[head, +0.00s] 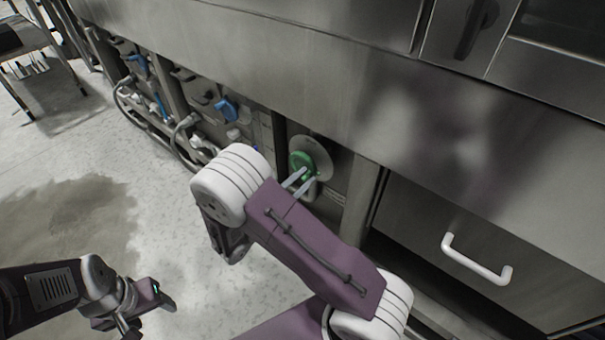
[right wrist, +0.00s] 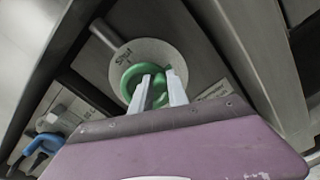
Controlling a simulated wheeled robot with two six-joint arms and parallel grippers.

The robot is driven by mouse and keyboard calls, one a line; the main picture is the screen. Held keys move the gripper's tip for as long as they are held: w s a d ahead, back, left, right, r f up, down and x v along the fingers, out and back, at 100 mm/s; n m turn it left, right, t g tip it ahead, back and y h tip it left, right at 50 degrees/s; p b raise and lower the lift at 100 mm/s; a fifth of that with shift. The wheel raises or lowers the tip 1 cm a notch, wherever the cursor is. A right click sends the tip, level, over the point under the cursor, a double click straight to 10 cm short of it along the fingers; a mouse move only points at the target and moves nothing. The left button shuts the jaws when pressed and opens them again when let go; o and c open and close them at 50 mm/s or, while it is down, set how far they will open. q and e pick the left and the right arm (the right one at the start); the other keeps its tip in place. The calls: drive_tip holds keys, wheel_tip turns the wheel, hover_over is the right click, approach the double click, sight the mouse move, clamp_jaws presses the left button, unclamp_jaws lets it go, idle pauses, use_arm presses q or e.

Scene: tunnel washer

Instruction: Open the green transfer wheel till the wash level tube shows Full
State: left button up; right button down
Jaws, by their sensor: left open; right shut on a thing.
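The green transfer wheel (head: 301,160) sits in a recess under the steel machine, in front of a round grey plate (head: 319,152). My right gripper (head: 299,181) reaches it from the front and is shut on it. In the right wrist view the green wheel (right wrist: 130,80) shows at and behind the two pale fingers (right wrist: 157,88), with small lettering on the round plate (right wrist: 160,55). My left gripper (head: 150,308) is open and empty, low at the left over the floor. I cannot make out the wash level tube or its reading.
A panel with a white handle (head: 476,262) is at the right. A wet patch (head: 65,225) lies on the floor. A table (head: 28,42) stands far left.

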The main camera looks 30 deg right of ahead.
sight(300, 158)
drive_tip(key=r+n+p, duration=0.1)
drive_tip(key=n+p, duration=0.1)
drive_tip(key=p, duration=0.2)
drive_tip(key=r+n+p, duration=0.1)
drive_tip(key=n+p, duration=0.2)
drive_tip(key=w+r+n+p, duration=0.1)
drive_tip(key=n+p, duration=0.2)
drive_tip(key=p, duration=0.1)
drive_tip(key=shift+a+p, duration=0.25)
drive_tip(key=shift+p, duration=0.1)
drive_tip(key=shift+w+n+p, duration=0.15)
drive_tip(key=shift+n+p, duration=0.6)
drive_tip(key=shift+n, duration=0.25)
drive_tip(key=n+p, duration=0.1)
drive_tip(key=n, duration=0.1)
drive_tip(key=shift+w+a+r+n+p, duration=0.15)
drive_tip(key=shift+w+a+n+p, duration=0.05)
drive_tip(key=shift+w+n+p, duration=0.15)
drive_tip(key=shift+w+a+n+p, duration=0.15)
drive_tip(key=shift+n+p, duration=0.1)
drive_tip(key=shift+n, duration=0.3)
drive_tip(key=shift+w+d+n+p, duration=0.1)
drive_tip(key=shift+w+n+p, duration=0.1)
drive_tip(key=shift+n, duration=0.3)
drive_tip(key=shift+w+a+n+p, duration=0.2)
drive_tip(key=shift+n+p, duration=0.1)
drive_tip(key=shift+n, duration=0.8)
drive_tip(key=c, duration=1.3)
unclamp_jaws()
